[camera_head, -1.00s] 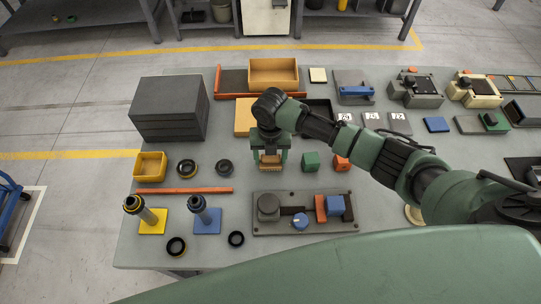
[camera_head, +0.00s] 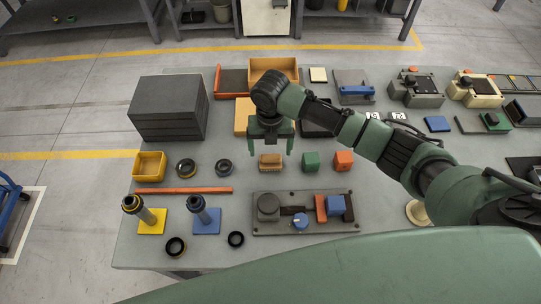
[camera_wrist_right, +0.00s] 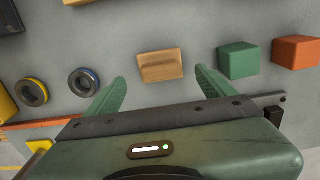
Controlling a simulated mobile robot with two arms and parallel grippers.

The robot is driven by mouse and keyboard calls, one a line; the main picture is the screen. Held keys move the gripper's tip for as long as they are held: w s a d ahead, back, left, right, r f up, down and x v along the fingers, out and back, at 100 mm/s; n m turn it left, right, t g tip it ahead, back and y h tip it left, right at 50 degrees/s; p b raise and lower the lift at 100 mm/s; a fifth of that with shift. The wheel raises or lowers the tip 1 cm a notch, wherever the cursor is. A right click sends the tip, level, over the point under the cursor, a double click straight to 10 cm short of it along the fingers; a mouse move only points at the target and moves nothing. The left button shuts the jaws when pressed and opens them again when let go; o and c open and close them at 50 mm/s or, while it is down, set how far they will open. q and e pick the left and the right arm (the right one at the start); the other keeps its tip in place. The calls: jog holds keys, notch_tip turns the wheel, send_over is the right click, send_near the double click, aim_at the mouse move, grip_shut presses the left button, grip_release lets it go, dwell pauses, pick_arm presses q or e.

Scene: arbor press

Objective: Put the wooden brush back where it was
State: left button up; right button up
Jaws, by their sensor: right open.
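The wooden brush (camera_head: 270,163) lies on the grey table, between a dark ring on its left and a green block on its right. It also shows in the right wrist view (camera_wrist_right: 160,66), beyond the fingertips and apart from them. My right gripper (camera_head: 271,152) is open and empty, above and just behind the brush in the head view. Its two green fingers also show spread apart in the right wrist view (camera_wrist_right: 160,82). My left gripper is not in view.
A green block (camera_head: 311,161) and an orange block (camera_head: 343,161) stand right of the brush. Dark rings (camera_head: 223,168) and a yellow bin (camera_head: 150,166) are to its left. An orange bar (camera_head: 198,191) and the grey fixture plate (camera_head: 345,228) lie nearer me.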

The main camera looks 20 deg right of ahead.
aim_at(270, 156)
notch_tip(270, 156, up, 7)
jog(key=shift+r+b, duration=0.15)
jog(key=shift+b, duration=0.3)
dwell(0.3)
